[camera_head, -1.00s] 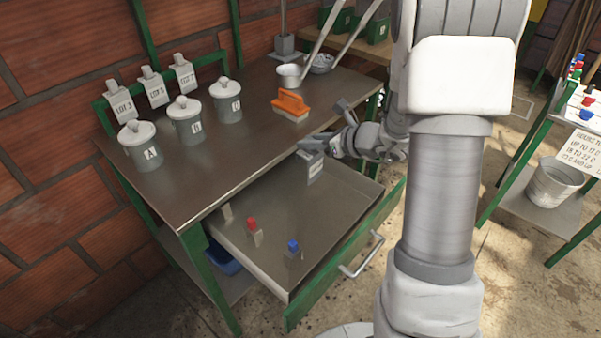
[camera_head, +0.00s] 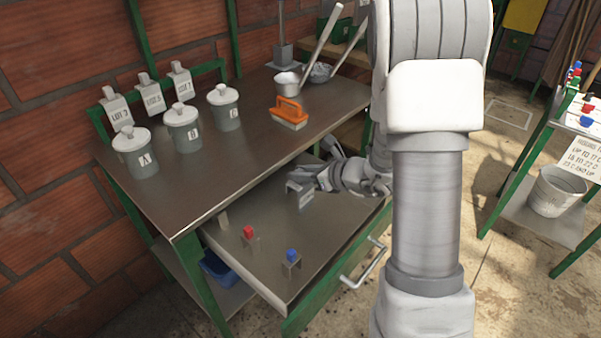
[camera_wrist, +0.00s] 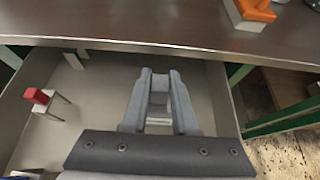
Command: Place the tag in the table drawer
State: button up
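The table drawer (camera_head: 262,292) is pulled open below the tabletop. The tag (camera_head: 305,201), a small grey piece with a pale label, is low over the drawer's back right part. It also shows between the fingers in the wrist view (camera_wrist: 158,118), mostly hidden by them. My gripper (camera_head: 298,186) is inside the drawer's outline, below tabletop height, and appears shut on the tag. In the wrist view my gripper (camera_wrist: 160,85) points toward the drawer's back. Whether the tag touches the drawer floor I cannot tell.
A red-topped piece (camera_head: 248,234) and a blue-topped piece (camera_head: 291,258) stand in the drawer's front left. The tabletop edge (camera_wrist: 160,42) overhangs the drawer's back. An orange brush (camera_head: 289,111), lidded pots (camera_head: 184,132) and tags on a rack (camera_head: 152,99) are on the table.

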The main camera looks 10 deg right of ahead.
jog(key=o, duration=0.5)
jog(key=shift+r, duration=0.1)
